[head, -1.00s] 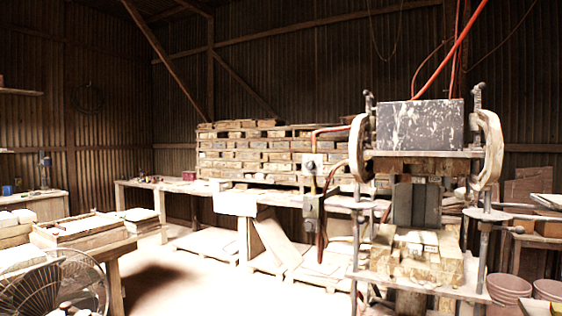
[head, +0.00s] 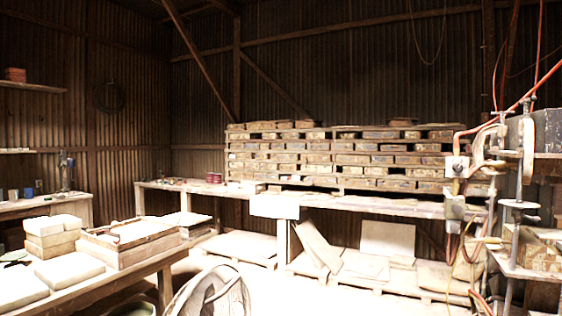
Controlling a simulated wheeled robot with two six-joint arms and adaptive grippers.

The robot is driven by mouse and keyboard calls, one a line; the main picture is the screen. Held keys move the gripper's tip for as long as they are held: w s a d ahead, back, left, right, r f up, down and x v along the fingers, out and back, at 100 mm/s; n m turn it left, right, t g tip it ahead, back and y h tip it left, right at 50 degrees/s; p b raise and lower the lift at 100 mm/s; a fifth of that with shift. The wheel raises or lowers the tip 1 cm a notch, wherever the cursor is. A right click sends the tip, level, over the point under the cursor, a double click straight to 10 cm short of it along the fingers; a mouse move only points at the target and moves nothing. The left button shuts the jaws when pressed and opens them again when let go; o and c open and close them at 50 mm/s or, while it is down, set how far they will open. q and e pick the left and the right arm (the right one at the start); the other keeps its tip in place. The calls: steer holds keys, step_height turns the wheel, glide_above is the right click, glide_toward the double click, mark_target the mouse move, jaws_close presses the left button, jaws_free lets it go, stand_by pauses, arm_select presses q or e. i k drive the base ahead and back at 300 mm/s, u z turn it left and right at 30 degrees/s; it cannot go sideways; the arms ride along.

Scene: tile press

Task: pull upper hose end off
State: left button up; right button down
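The tile press (head: 545,130) stands at the right edge and is cut off by the frame. An orange hose (head: 476,128) arcs from the upper box toward the press top. A red-orange line (head: 540,82) runs up to the right. Yellowish and red hoses (head: 465,245) hang below the lower box. I cannot tell which end is the upper hose end. Neither of my grippers is in view.
A wooden table (head: 130,272) with stacked tiles and a tray (head: 125,247) is at the front left. A long bench (head: 350,203) carries stacked boards (head: 340,158). Open floor lies in the middle.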

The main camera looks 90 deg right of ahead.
mark_target(497, 164)
steer(key=i, duration=1.4)
steer(key=z, duration=2.15)
steer(key=i, duration=2.7)
steer(key=z, duration=2.05)
steer(key=i, duration=3.55)
steer(key=z, duration=0.7)
